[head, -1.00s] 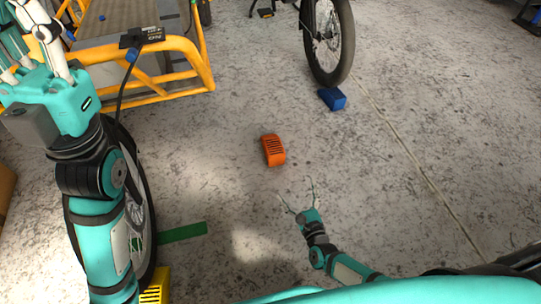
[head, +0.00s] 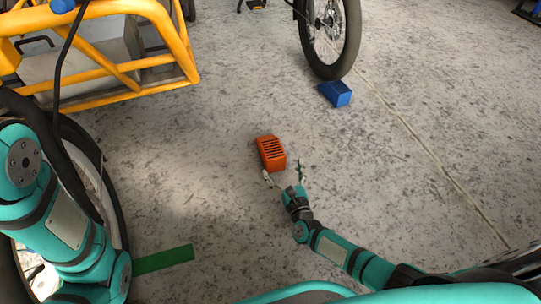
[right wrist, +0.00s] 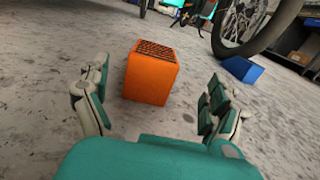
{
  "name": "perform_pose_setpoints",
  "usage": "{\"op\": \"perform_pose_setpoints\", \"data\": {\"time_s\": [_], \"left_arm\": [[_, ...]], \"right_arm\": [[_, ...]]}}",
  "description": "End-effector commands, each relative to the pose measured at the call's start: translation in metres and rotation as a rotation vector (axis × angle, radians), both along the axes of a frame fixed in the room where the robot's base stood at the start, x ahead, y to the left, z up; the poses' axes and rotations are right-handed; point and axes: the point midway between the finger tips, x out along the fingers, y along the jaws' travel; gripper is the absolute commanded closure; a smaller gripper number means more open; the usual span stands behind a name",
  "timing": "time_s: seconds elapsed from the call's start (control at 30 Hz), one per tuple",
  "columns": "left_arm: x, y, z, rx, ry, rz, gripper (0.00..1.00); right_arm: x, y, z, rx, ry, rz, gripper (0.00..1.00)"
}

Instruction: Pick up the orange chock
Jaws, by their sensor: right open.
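The orange chock (head: 271,153) lies on the concrete floor near the middle of the head view, with dark slots on its top. In the right wrist view the orange chock (right wrist: 150,75) stands just ahead, centred between the two fingers and not touched by them. My right gripper (head: 284,176) is open and empty at the near side of the chock; it also shows in the right wrist view (right wrist: 152,100). My left arm is at the left edge of the head view, with its gripper out of sight.
A blue chock (head: 336,94) sits by a bike's front wheel (head: 330,40). A yellow cargo bike frame (head: 120,50) stands at the upper left, with a wheel beside my left arm. A green strip (head: 163,259) lies on the floor. The floor right of the chock is clear.

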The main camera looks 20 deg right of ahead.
Motion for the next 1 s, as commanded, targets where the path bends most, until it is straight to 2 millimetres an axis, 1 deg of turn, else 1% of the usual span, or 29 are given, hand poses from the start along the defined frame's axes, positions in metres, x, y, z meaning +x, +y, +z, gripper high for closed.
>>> {"op": "perform_pose_setpoints", "data": {"time_s": [0.03, 0.13, 0.23, 0.37, 0.43, 0.6, 0.7, 0.8, 1.0], "left_arm": [[0.000, 0.000, -0.011, 0.000, 0.000, 0.000, 1.00], [0.000, 0.000, -0.019, 0.000, 0.000, 0.000, 1.00], [0.000, 0.000, -0.023, 0.000, 0.000, 0.000, 1.00], [0.000, 0.000, -0.025, 0.000, 0.000, 0.000, 1.00], [0.000, 0.000, -0.030, 0.001, -0.001, 0.000, 1.00], [0.000, 0.000, -0.048, 0.000, -0.002, 0.000, 1.00], [0.000, 0.000, -0.055, 0.001, -0.001, 0.000, 1.00], [0.000, 0.000, -0.057, 0.001, 0.000, 0.000, 1.00], [0.000, 0.000, -0.055, 0.001, 0.000, 0.000, 1.00]], "right_arm": [[0.013, 0.000, -0.004, 0.001, -0.003, -0.001, 0.06], [0.030, 0.000, -0.003, -0.001, -0.002, 0.000, 0.06], [0.041, 0.000, -0.002, -0.001, -0.002, -0.001, 0.06], [0.048, 0.000, -0.001, 0.000, 0.001, 0.000, 0.06], [0.054, 0.002, -0.002, 0.001, -0.001, 0.000, 0.06], [0.079, 0.008, -0.003, 0.001, -0.003, 0.000, 0.06], [0.092, 0.007, -0.002, -0.002, -0.001, -0.001, 0.06], [0.098, 0.007, -0.001, -0.001, 0.000, 0.000, 0.06], [0.099, 0.007, 0.001, -0.001, 0.001, 0.000, 0.06]]}}
